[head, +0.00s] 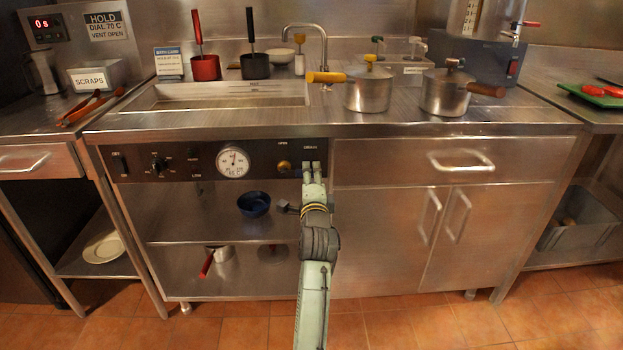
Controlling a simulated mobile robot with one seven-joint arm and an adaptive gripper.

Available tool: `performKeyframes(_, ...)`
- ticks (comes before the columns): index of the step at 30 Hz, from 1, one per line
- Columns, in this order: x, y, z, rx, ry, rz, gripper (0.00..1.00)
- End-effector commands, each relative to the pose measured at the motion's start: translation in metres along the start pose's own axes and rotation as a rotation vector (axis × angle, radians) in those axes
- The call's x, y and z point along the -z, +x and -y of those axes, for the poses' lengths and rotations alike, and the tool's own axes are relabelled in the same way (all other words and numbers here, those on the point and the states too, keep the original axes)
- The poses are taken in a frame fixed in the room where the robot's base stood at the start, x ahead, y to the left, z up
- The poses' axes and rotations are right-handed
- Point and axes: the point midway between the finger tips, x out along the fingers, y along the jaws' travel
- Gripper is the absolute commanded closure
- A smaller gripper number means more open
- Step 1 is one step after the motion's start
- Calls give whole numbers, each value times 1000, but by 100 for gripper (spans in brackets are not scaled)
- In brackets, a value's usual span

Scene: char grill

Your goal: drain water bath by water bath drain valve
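The water bath (165,101) is a rectangular steel basin set into the counter at left centre, with level marks on its back wall. Its control panel (203,167) is on the counter front, with a round dial (233,162), a black knob and a brass-coloured knob (284,166). A small label near the panel's right end seems to read "DRAIN". My gripper (312,166) is just below that label, its fingertips at the panel. The gripper covers whatever is behind it, so I cannot make out the drain valve or whether the fingers are touching or closed on it.
A blue bowl (254,204) sits on the shelf below the panel, left of my arm. Cabinet handles (461,161) stick out at right.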

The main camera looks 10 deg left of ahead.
Motion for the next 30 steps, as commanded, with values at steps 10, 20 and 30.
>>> performKeyframes(10, 0, -22, -1, 0, -1, 0, 62)
performKeyframes(20, 0, -91, 0, 0, -1, 0, 62)
performKeyframes(30, 0, -120, 0, 0, 0, 1, 62)
